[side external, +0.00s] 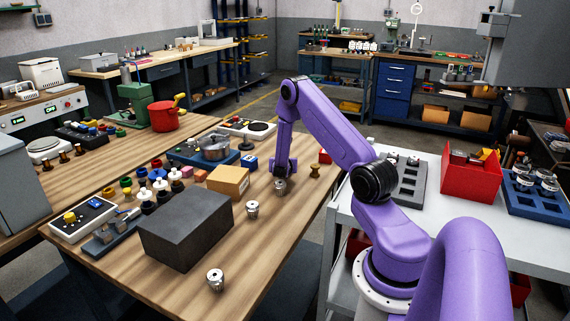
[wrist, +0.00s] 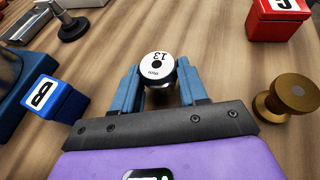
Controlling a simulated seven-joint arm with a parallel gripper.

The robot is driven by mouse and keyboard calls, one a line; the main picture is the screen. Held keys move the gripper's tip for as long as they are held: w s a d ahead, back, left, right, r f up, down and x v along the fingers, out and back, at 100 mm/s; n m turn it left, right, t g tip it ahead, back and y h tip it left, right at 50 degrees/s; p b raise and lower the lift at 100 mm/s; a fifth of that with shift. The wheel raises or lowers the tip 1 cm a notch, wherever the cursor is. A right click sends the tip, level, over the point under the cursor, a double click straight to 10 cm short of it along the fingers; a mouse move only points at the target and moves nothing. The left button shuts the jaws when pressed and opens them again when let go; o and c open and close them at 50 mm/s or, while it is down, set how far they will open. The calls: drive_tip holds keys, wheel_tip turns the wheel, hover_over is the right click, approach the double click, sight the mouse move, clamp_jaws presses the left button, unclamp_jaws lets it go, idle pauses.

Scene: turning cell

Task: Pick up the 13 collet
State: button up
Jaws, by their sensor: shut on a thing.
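Two similar metal collets stand apart on the table, one near the middle (side external: 252,209) and one near the front (side external: 215,279).
A brass spool-shaped piece (wrist: 291,95) stands right of my gripper. A cardboard box (side external: 228,182) and a large dark block (side external: 186,235) stand nearby on the table.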

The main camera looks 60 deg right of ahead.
drive_tip(key=shift+r, duration=0.1)
drive_tip(key=shift+r, duration=0.5)
wheel_tip(320, 180, up, 2)
drive_tip(key=shift+r, duration=0.1)
drive_tip(key=s+a+r, duration=0.9)
drive_tip(key=s, duration=0.1)
drive_tip(key=shift+a+r, duration=0.25)
drive_tip(key=shift+r, duration=0.05)
drive_tip(key=shift+s, duration=0.1)
